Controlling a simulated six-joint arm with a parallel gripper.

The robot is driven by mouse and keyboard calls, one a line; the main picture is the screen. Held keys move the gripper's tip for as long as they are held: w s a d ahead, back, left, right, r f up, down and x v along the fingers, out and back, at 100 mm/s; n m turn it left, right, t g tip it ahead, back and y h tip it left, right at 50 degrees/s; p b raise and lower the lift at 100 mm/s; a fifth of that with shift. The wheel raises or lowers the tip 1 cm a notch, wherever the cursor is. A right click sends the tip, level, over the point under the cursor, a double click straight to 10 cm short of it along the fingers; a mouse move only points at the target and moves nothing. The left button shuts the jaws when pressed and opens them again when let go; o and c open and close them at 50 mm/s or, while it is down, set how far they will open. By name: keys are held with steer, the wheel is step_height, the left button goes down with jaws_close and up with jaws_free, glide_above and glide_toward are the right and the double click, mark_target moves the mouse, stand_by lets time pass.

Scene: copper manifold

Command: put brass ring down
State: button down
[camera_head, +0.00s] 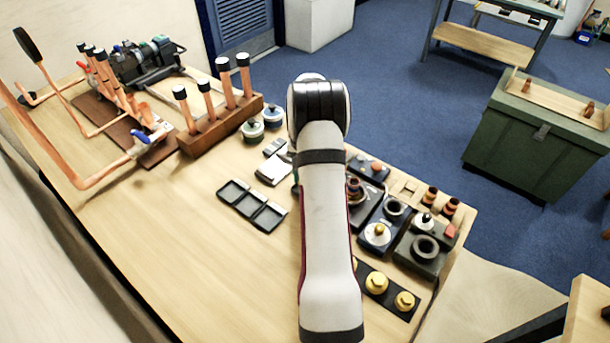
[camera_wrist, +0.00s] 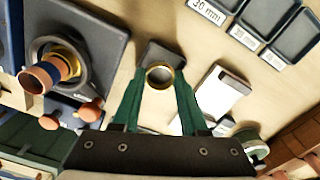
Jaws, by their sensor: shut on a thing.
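The brass ring (camera_wrist: 158,88) is between the tips of my gripper's green fingers (camera_wrist: 160,76) in the wrist view. My gripper is shut on it, and the wood table shows around it. A small dark grey block (camera_wrist: 165,53) lies just beyond the ring in that view; I cannot tell the gap between them. A row of dark shallow trays (camera_wrist: 266,27) is at the upper right, with a "30 mm" label on one. In the head view the trays (camera_head: 247,190) lie left of my arm, which hides my gripper and the ring.
A white-faced device (camera_wrist: 222,93) lies right of my fingers in the wrist view. A dark fixture with stacked copper and brass rings (camera_wrist: 62,68) stands at left. In the head view, a wooden rack of copper tubes (camera_head: 217,127) is at the back; the table's left front is clear.

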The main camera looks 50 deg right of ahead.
steer(key=shift+f, duration=0.1)
steer(key=shift+f, duration=0.5)
steer(key=shift+c, duration=2.2)
jaws_free()
